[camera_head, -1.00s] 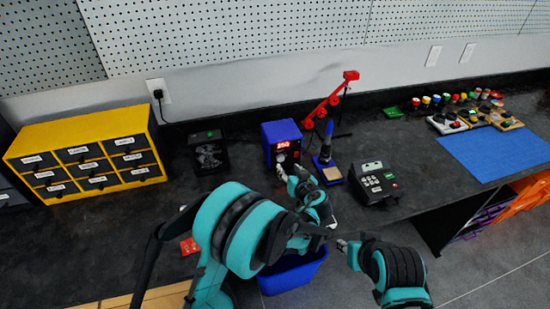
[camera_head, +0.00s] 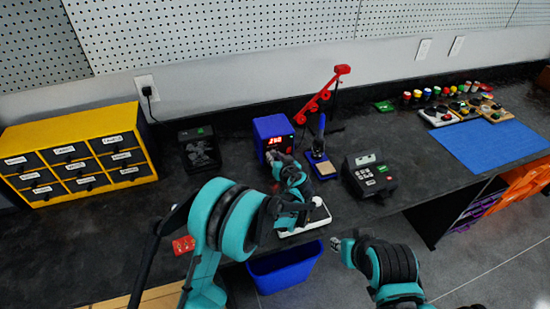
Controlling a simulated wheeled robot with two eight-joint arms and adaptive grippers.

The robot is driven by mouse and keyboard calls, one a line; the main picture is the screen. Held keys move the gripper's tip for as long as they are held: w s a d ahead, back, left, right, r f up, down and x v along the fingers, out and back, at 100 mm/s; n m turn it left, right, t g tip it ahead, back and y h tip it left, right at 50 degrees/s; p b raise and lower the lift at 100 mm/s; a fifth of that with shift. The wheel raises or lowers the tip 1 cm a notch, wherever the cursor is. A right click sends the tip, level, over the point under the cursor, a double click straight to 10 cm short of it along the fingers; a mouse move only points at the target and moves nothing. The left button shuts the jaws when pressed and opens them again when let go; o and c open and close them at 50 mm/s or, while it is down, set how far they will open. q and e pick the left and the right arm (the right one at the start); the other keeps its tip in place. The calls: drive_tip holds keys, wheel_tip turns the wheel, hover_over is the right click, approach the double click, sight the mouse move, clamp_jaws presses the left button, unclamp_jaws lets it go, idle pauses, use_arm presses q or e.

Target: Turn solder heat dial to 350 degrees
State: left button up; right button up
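The blue soldering station (camera_head: 271,132) stands on the dark bench with a lit red display (camera_head: 274,141) on its front. The heat dial is hidden behind my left gripper. My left gripper (camera_head: 275,158) is right at the front of the station, just below the display. Its fingers are small here and I cannot tell whether they are open, shut or touching the dial. The soldering iron in its blue stand (camera_head: 320,157) is just right of the station. My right gripper (camera_head: 336,243) is over the floor in front of the bench, far from the station; its finger state is unclear.
A yellow drawer cabinet (camera_head: 70,126) and a black device (camera_head: 199,150) stand to the left. A black keypad device (camera_head: 368,175) is to the right, with a blue mat (camera_head: 490,148) beyond. A blue bin (camera_head: 285,268) is below the bench edge. A white-based object (camera_head: 308,218) lies near the edge.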

use_arm(q)
clamp_jaws()
drive_tip(key=m+y+b, duration=0.1)
drive_tip(key=m+y, duration=0.1)
drive_tip(key=m, duration=0.1)
drive_tip(key=shift+d, duration=0.2)
drive_tip(key=shift+w+d+f+m+g+y+b, duration=0.1)
drive_tip(key=shift+m+g+y+b, duration=0.4)
drive_tip(key=shift+m+y, duration=0.95)
drive_tip(key=shift+m+t+h, duration=0.25)
drive_tip(key=shift+m+t, duration=0.05)
drive_tip(key=shift+m, duration=0.15)
